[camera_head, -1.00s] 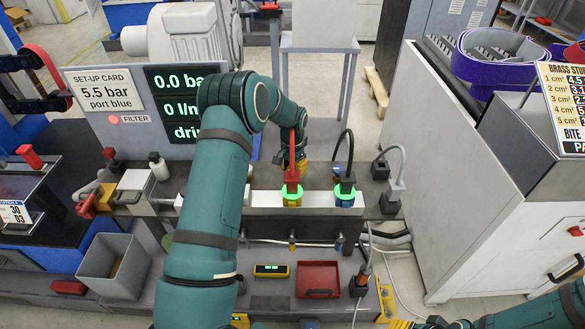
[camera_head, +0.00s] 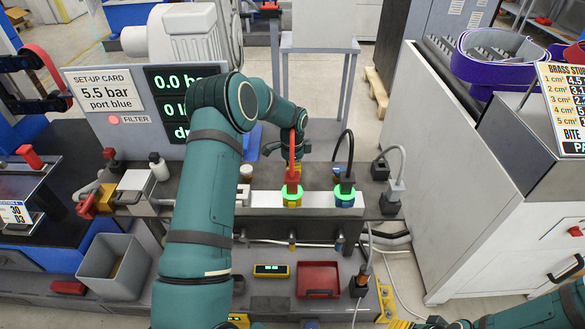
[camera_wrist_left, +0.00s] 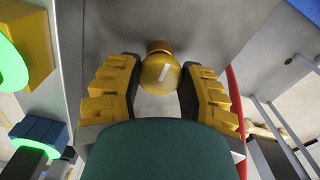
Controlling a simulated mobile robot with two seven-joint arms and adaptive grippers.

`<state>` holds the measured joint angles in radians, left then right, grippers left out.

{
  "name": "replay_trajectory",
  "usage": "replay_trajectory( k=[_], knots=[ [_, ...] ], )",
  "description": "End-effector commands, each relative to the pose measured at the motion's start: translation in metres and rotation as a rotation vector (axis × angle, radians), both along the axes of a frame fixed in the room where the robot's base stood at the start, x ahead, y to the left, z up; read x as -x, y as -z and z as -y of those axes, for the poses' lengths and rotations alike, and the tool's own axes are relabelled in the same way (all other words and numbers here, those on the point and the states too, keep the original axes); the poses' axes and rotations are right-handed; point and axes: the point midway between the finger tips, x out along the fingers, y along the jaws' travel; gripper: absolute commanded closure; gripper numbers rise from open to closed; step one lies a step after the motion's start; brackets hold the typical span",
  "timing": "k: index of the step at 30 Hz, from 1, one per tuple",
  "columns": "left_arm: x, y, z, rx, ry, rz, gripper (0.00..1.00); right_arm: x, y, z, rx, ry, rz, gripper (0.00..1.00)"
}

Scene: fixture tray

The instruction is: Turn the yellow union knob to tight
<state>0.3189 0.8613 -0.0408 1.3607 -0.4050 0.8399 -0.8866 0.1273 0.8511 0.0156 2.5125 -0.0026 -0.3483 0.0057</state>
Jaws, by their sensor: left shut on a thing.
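The yellow union knob (camera_wrist_left: 161,74) shows in the left wrist view as a round yellow knob with a short white mark, slightly tilted. My left gripper (camera_wrist_left: 158,90) has its yellow fingers on both sides of the knob and is shut on it. In the head view my arm and wrist hide the knob and most of this gripper. My right gripper (camera_head: 400,323) shows only in part at the bottom edge of the head view; its finger gap cannot be made out.
A red plug (camera_head: 292,176) and a black-cabled plug (camera_head: 346,182), each with a green glowing ring, stand on the pale bar (camera_head: 265,203) near the left wrist. A display (camera_head: 180,105) partly behind my arm reads 0.0. A grey bin (camera_head: 113,268) and red tray (camera_head: 318,280) are in front.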

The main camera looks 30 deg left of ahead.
Motion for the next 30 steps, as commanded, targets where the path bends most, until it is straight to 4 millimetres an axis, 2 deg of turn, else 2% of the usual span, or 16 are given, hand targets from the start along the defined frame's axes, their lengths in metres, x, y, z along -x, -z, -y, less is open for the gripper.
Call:
replay_trajectory(
  k=[15, 16, 18, 19, 30],
  knots=[
    [0.0003, 0.0005, -0.0002, 0.0, 0.022, -0.001, 0.95, 0.0001, -0.0001, 0.0, 0.0, 0.0, 0.0, 0.53],
    [0.0004, 0.0005, -0.0001, 0.0, 0.022, -0.001, 0.54, 0.0001, -0.0001, 0.0, 0.0, 0.0, 0.0, 0.53],
    [0.0003, 0.0005, -0.0002, 0.0, 0.021, -0.001, 0.29, 0.0001, -0.0001, 0.0, 0.0, 0.0, 0.0, 0.53],
    [0.0003, 0.0005, -0.0002, 0.0, 0.021, -0.001, 0.25, 0.0001, -0.0001, 0.0, 0.0, 0.0, 0.0, 0.53],
    [-0.0002, -0.0037, -0.0001, -0.001, 0.021, 0.001, 0.25, 0.0001, -0.0001, -0.0001, 0.0, 0.0, 0.0, 0.53]
  ],
)
